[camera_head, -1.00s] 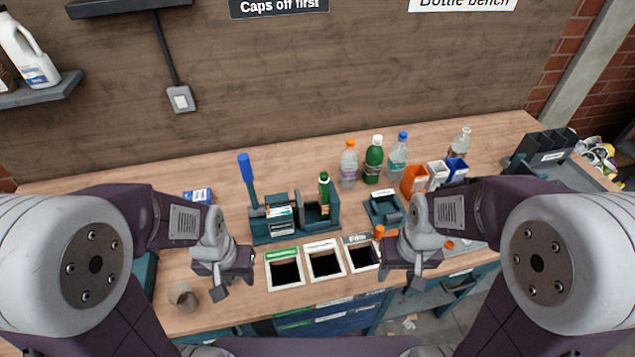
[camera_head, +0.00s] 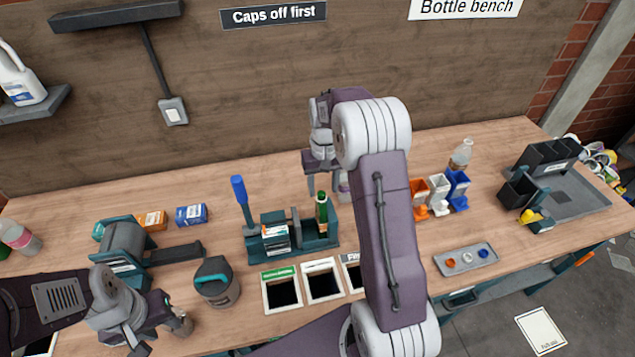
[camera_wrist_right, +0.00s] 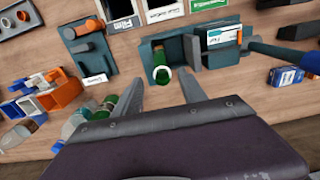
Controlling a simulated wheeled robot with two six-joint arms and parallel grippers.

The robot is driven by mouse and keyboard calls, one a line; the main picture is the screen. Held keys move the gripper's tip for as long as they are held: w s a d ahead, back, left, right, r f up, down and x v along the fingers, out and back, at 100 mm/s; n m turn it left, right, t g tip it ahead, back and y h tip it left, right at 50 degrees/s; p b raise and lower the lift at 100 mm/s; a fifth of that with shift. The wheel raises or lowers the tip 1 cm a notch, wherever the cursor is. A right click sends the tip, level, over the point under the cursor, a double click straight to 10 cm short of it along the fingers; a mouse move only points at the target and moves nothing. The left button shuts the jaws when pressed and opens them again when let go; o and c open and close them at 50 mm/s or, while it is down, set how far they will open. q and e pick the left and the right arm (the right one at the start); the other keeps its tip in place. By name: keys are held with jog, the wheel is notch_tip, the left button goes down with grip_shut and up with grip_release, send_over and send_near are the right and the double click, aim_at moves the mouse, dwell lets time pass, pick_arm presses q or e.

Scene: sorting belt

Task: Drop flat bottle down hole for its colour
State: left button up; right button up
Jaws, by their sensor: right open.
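A green bottle (camera_head: 321,212) stands upright in the right compartment of a teal rack (camera_head: 318,240). From above in the right wrist view, the bottle (camera_wrist_right: 162,76) shows a pale ring at its top; I cannot tell if it is flattened. My right gripper (camera_head: 324,185) is open and empty, above and behind the rack; its fingers (camera_wrist_right: 158,93) point towards the bottle. Three square holes lie in front: one with a green label (camera_head: 283,290), a white-labelled one (camera_head: 322,283) and one labelled film (camera_head: 352,276), partly behind my right arm. My left gripper (camera_head: 152,326) is low at left, by a small cup (camera_head: 181,322); its jaw opening is unclear.
A lever press (camera_head: 124,250) and a grey canister (camera_head: 216,284) stand left of the holes. Orange, white and blue cap bins (camera_head: 438,190) and a cap tray (camera_head: 466,258) are at right. More bottles (camera_wrist_right: 80,124) stand behind. A blue-handled tool (camera_head: 241,192) rises from the rack's left side.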

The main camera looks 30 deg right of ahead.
aim_at(322, 195)
jog(key=f, duration=0.4)
jog(key=f+p, duration=0.1)
jog(key=f, duration=0.2)
jog(key=shift+w+a+f, duration=0.1)
jog(key=shift+w+f, duration=0.1)
jog(key=shift+f, duration=0.15)
jog(key=shift+s+f, duration=0.1)
jog(key=shift+f, duration=0.35)
grip_shut()
jog(key=shift+r+p, duration=1.55)
jog(key=shift+p, duration=0.05)
jog(key=shift+r, duration=0.1)
jog(key=shift+r+p, duration=2.5)
jog(key=shift+r, duration=0.35)
